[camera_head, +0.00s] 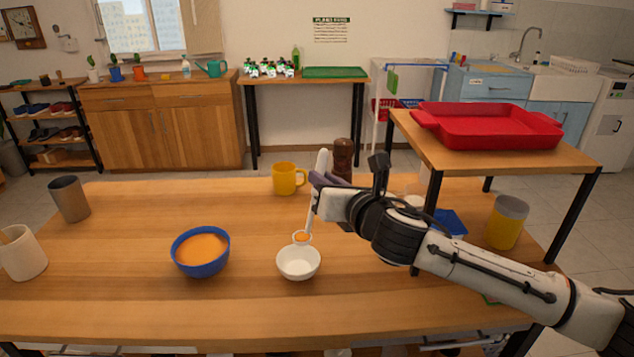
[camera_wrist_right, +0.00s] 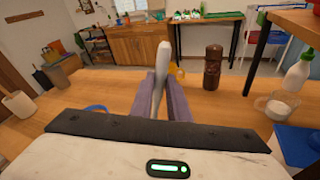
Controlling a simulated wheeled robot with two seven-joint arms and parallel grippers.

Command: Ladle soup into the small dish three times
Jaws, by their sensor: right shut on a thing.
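A blue bowl (camera_head: 200,250) of orange soup stands on the wooden table left of centre. The small white dish (camera_head: 298,263) stands to its right and its visible inside looks white. My right gripper (camera_head: 318,182) is shut on the white handle of the ladle (camera_head: 322,163); the handle also shows between the fingers (camera_wrist_right: 164,100) in the right wrist view. The ladle is held near upright, and its cup (camera_head: 302,238) with orange soup in it is at the far rim of the dish; I cannot tell whether it touches. My left gripper is not in view.
A yellow mug (camera_head: 288,178) and a brown pepper mill (camera_head: 343,158) stand behind the gripper. A grey cup (camera_head: 69,198) and a cream pot (camera_head: 20,252) are at the left. A yellow-grey jar (camera_head: 507,221) is at the right, near the raised stand with a red tray (camera_head: 490,128).

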